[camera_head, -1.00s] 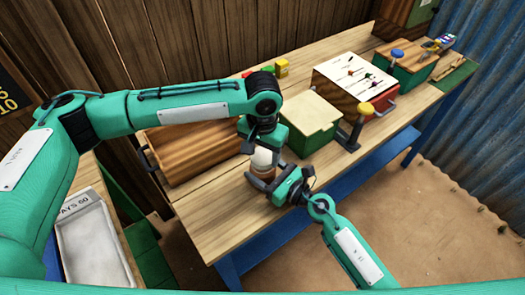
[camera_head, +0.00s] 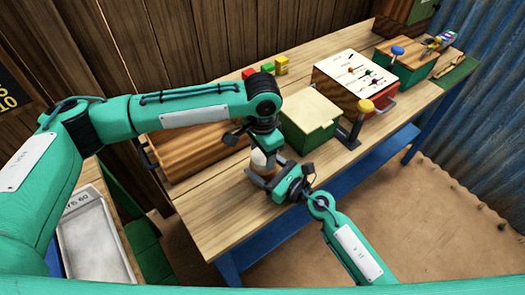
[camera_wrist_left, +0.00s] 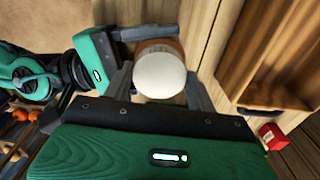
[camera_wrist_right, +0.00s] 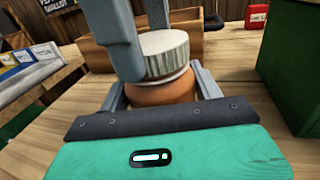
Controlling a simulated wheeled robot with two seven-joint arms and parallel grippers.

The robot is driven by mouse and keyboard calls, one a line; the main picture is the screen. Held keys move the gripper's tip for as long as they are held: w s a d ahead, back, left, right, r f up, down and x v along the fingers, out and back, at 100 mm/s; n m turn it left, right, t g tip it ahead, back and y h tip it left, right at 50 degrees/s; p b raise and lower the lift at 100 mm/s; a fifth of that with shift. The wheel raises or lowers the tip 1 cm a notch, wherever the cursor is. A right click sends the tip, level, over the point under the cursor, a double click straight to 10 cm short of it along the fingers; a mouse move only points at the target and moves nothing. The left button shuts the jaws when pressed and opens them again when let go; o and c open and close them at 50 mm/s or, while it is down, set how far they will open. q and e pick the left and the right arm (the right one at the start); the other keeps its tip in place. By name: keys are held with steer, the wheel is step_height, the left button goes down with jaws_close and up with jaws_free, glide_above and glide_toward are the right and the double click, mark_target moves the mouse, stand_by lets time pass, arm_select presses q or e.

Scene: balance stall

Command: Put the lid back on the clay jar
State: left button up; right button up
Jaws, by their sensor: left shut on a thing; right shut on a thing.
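The lid (camera_wrist_right: 167,55) is a pale, ribbed disc, seen from the side in the right wrist view. Its white top (camera_wrist_left: 161,76) lies between the fingers of my left gripper (camera_wrist_left: 159,86) in the left wrist view. My left gripper (camera_head: 258,148) is shut on the lid from above. The orange-brown clay jar (camera_wrist_right: 160,94) stands upright on the bench directly under the lid. The lid appears to meet the jar's mouth; whether it is fully seated I cannot tell. My right gripper (camera_head: 262,181) is shut on the jar from the front, low down.
A wooden tray (camera_head: 195,150) lies left of the jar, and a green box (camera_head: 310,118) stands to its right. Small coloured blocks (camera_head: 267,68) sit behind. The bench front (camera_head: 225,220) is bare.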

arm_select(q)
steer(key=m, duration=0.7)
steer(key=shift+m, duration=0.3)
steer(key=m, duration=0.4)
steer(key=shift+w+m, duration=0.1)
steer(key=shift+m, duration=0.2)
steer(key=m, duration=0.7)
steer(key=shift+m, duration=0.3)
steer(key=m, duration=1)
steer(key=shift+d, duration=0.1)
steer(key=o, duration=0.9)
steer(key=shift+o, duration=0.2)
